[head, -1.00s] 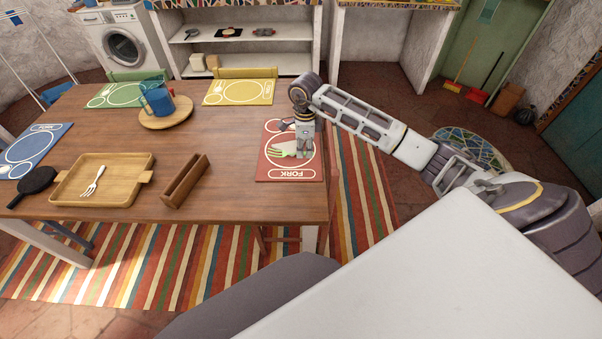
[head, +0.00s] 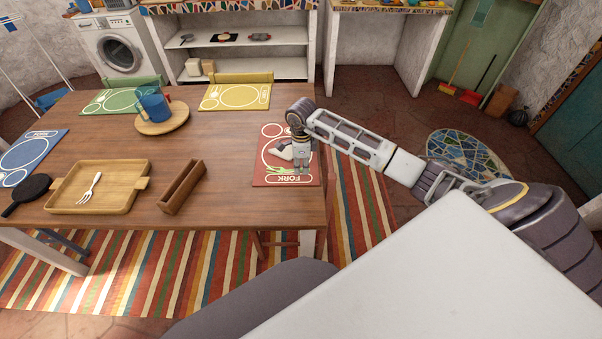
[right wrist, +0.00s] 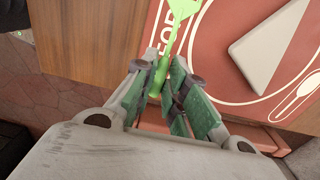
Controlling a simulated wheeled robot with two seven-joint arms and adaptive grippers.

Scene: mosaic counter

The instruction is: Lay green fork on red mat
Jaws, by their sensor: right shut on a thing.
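The red mat (head: 260,178) lies at the right end of the wooden table, with FORK printed on its near edge. My right gripper (head: 301,167) is over the mat, pointing down. In the right wrist view my right gripper (right wrist: 163,76) is shut on the handle of the green fork (right wrist: 158,80). The fork head points away from the fingers, beside the printed word on the mat (right wrist: 225,92). In the head view the green fork (head: 275,168) shows low over the mat's near left part; I cannot tell whether it touches. My left gripper is out of view.
A pale flat piece (right wrist: 268,45) lies on the mat's plate drawing. A wooden tray (head: 125,195) with a white fork (head: 90,188), an empty wooden box (head: 182,187) and a blue pitcher (head: 154,106) stand to the left.

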